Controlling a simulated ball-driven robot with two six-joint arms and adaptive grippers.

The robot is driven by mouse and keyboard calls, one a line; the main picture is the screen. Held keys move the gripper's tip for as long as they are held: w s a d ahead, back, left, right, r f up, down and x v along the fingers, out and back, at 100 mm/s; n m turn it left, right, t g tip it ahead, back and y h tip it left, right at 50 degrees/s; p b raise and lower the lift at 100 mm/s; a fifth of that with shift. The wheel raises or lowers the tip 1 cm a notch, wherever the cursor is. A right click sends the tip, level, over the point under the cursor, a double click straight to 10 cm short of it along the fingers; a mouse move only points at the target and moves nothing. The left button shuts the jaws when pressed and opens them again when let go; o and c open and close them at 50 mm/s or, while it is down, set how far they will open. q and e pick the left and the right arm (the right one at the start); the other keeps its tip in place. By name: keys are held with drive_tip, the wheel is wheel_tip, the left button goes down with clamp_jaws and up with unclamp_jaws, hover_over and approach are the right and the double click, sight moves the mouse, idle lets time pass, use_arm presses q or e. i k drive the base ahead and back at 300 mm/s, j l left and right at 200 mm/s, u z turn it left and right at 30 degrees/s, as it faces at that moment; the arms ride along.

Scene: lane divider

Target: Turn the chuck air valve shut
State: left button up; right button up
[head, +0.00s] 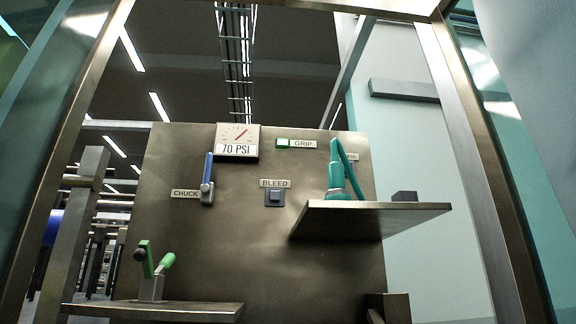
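The chuck air valve (207,180) is on the metal panel (250,235), left of its middle. It has a blue lever that points up from a grey pivot body. The CHUCK label (185,194) is just left of its pivot. A gauge (237,141) reading 70 PSI is above and to the right of the lever. Neither of my grippers shows in the head view.
A BLEED button (275,198) and a green GRIP indicator (283,143) are on the panel. A right shelf (400,215) juts out, bearing a teal clamp-like tool (340,175) and a dark block (404,197). A lower left shelf (150,311) bears a green-handled clamp (152,275). Metal posts frame both sides.

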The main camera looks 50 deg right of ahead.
sight(205, 188)
drive_tip(key=k+l+z, duration=0.7)
drive_tip(key=l+z, duration=0.2)
